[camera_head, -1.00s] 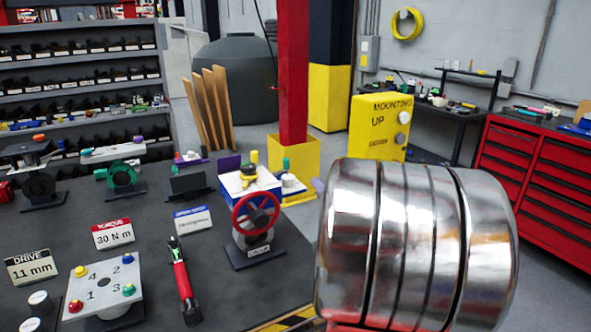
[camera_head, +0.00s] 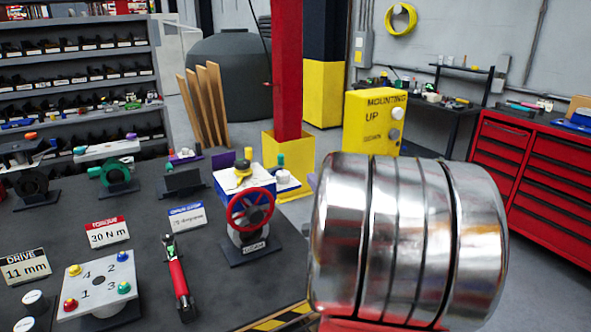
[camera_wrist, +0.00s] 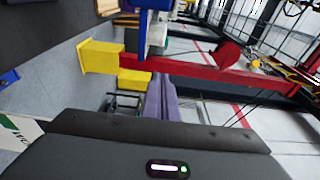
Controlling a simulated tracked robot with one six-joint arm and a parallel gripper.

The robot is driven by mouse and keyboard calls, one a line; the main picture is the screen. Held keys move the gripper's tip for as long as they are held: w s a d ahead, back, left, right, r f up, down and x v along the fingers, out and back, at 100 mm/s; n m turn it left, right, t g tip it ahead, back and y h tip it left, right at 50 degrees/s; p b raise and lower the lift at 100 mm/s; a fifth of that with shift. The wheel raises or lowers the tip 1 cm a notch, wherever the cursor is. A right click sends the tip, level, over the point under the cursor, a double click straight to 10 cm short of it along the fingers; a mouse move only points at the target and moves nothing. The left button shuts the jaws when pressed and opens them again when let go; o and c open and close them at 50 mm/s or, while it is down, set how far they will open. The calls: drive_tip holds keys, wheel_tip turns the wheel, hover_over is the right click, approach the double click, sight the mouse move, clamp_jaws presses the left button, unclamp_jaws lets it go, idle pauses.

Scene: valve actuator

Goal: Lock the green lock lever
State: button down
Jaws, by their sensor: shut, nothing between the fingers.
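A small green upright piece (camera_head: 281,160) stands beside the white and blue box (camera_head: 243,177) behind the red handwheel (camera_head: 250,209). I cannot tell whether it is the lock lever or how it is set. Another green part, a valve-like body (camera_head: 115,173), stands further left on the table. My gripper (camera_wrist: 160,82) shows in the wrist view as two purple fingers, shut together with nothing held. No clear contact with a green part shows.
A dark table (camera_head: 215,280) carries a red wrench (camera_head: 179,280), a plate with coloured knobs (camera_head: 97,285) and signs. A yellow box marked MOUNTING (camera_head: 374,124) and a red post (camera_head: 287,70) stand behind. A red tool cabinet (camera_head: 535,180) is at the right.

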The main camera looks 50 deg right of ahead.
drive_tip(key=w+a+x, duration=0.1)
drive_tip(key=a+x, duration=0.1)
drive_tip(key=x, duration=1)
drive_tip(key=shift+w, duration=0.55)
